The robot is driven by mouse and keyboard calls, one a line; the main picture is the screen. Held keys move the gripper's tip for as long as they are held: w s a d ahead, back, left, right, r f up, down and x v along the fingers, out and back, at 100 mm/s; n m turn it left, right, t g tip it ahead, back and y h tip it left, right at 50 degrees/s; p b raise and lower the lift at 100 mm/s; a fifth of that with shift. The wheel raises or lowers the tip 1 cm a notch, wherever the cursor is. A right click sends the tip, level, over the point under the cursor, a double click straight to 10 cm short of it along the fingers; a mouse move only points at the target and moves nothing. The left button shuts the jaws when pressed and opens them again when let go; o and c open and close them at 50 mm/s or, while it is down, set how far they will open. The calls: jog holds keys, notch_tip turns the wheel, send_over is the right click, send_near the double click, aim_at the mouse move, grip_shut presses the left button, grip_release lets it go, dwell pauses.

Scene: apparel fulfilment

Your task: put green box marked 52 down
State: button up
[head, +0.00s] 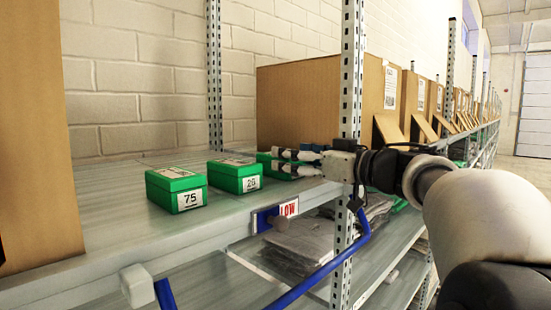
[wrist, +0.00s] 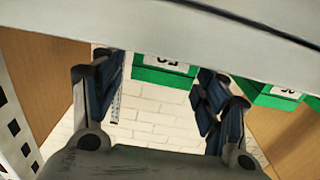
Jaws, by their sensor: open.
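A third green box (head: 264,158) sits on the upper shelf, in line with two others, with my gripper (head: 282,162) in front of it. Its number is hidden by the fingers in the head view. In the wrist view, which is upside down, a green box (wrist: 160,77) shows between the spread fingers of my gripper (wrist: 160,90). Its white label is partly cut off by the shelf edge, so I cannot read it surely. The fingers are open, with a gap to the box sides.
Green boxes marked 75 (head: 177,190) and 28 (head: 235,176) stand to the left on the shelf (head: 120,215). A metal upright (head: 349,90) stands close to my wrist. A large cardboard box (head: 300,100) is behind. A blue bar (head: 325,275) and a LOW sign (head: 289,209) are below.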

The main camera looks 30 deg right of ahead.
jog(key=v, duration=0.7)
jog(key=shift+s+b, duration=0.35)
jog(key=shift+d, duration=0.1)
